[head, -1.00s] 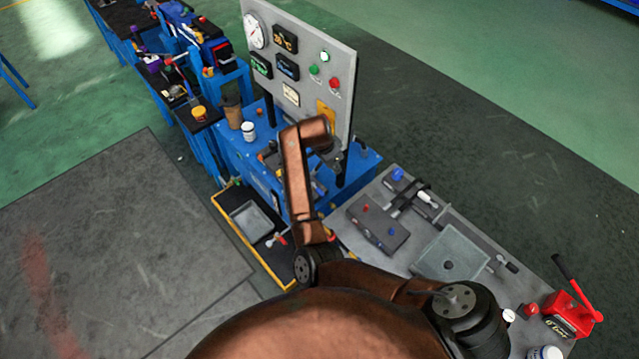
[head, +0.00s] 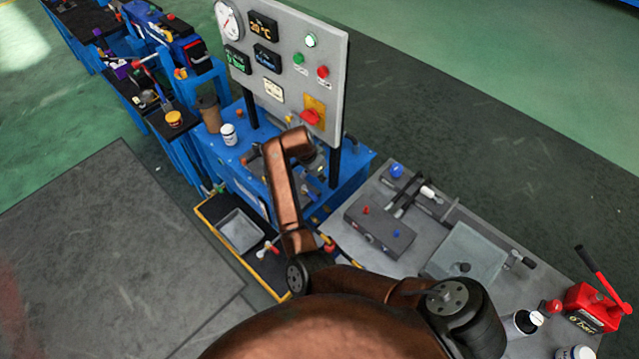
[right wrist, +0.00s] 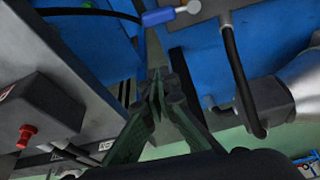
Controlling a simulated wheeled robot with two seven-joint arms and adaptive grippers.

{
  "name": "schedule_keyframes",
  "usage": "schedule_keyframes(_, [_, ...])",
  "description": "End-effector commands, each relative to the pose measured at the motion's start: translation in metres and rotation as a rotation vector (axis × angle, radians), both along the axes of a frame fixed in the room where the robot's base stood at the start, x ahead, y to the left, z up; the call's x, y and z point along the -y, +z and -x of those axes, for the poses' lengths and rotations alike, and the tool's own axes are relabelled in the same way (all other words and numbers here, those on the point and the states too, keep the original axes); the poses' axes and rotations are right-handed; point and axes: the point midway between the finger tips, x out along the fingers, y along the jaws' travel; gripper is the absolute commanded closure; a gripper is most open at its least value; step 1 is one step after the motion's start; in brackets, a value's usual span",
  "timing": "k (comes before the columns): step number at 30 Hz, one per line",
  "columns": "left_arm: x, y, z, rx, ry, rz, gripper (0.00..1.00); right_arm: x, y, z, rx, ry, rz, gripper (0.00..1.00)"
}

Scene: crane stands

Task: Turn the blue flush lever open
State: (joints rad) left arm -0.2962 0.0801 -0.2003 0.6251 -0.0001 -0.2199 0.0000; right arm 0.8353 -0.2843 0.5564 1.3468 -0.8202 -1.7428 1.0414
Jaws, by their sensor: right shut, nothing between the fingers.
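A blue lever (right wrist: 165,17) with a bright metal end shows at the top of the right wrist view, on the blue crane stand (head: 225,165). My left gripper is not in view.
A grey gauge panel (head: 285,95) with a red knob (head: 310,117) rises over the stand. A grey bench (head: 350,240) on the right bears a dark block (head: 380,225) and a red hand pump (head: 592,305). A grey tray (head: 240,230) lies low at left. A black hose (right wrist: 238,75) hangs near the gripper.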

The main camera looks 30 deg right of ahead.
Motion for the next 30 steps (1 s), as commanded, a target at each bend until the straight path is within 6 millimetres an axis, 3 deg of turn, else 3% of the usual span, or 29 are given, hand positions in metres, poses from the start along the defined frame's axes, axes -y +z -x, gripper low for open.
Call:
schedule_keyframes(14, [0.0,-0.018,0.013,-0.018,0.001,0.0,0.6,0.029,-0.089,-0.005,-0.004,-0.001,-0.002,1.0])
schedule_keyframes(15, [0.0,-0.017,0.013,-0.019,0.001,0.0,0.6,0.018,-0.086,-0.003,-0.001,0.001,-0.004,1.0])
schedule_keyframes(21, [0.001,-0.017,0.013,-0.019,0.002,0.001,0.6,-0.003,-0.084,0.003,-0.002,-0.003,-0.003,1.0])
schedule_keyframes(30, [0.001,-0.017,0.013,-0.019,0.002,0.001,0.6,-0.009,-0.083,0.004,-0.001,-0.003,-0.001,1.0])
